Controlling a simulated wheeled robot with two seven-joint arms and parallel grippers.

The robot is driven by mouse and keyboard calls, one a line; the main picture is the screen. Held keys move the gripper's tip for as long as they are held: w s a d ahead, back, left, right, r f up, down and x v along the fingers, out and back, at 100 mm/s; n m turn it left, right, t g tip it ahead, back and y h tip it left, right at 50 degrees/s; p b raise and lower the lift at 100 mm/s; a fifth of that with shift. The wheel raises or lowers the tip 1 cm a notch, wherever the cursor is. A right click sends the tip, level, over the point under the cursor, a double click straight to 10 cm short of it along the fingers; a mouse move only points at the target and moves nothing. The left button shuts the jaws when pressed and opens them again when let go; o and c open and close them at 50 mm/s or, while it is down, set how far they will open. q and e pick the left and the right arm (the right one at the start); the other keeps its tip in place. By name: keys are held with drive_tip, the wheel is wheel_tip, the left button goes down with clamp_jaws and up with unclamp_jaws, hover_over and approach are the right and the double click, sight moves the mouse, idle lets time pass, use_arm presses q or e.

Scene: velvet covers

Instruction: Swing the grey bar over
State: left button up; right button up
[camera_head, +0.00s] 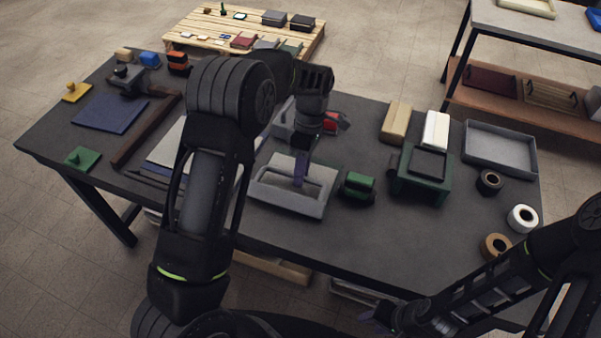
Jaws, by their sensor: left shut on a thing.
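A light grey open box (288,204) stands near the front edge of the dark table, with a grey bar (277,183) across it. My left arm reaches over the table from the left, and its gripper (300,180) points down at the box. The left gripper is shut on the grey bar; its fingertips partly hide the bar. My right gripper (378,318) is low at the front, apart from the table top; its fingers are small and dark, and their opening is unclear.
A blue mat (110,113) lies at the left. My left arm hides part of the table's middle.

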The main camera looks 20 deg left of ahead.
use_arm(q)
drive_tip(key=shift+o, duration=1.4)
drive_tip(key=shift+w+f, duration=0.2)
drive_tip(key=shift+w, duration=0.45)
drive_tip(key=shift+o, duration=0.7)
drive_tip(key=shift+r, duration=0.1)
drive_tip(key=shift+r, duration=0.1)
drive_tip(key=shift+r, duration=0.25)
drive_tip(key=v, duration=0.4)
drive_tip(key=shift+r, duration=0.1)
drive_tip(key=p+v, duration=0.2)
drive_tip(key=p, duration=0.1)
drive_tip(key=shift+w+r, duration=0.15)
drive_tip(key=shift+r, duration=0.25)
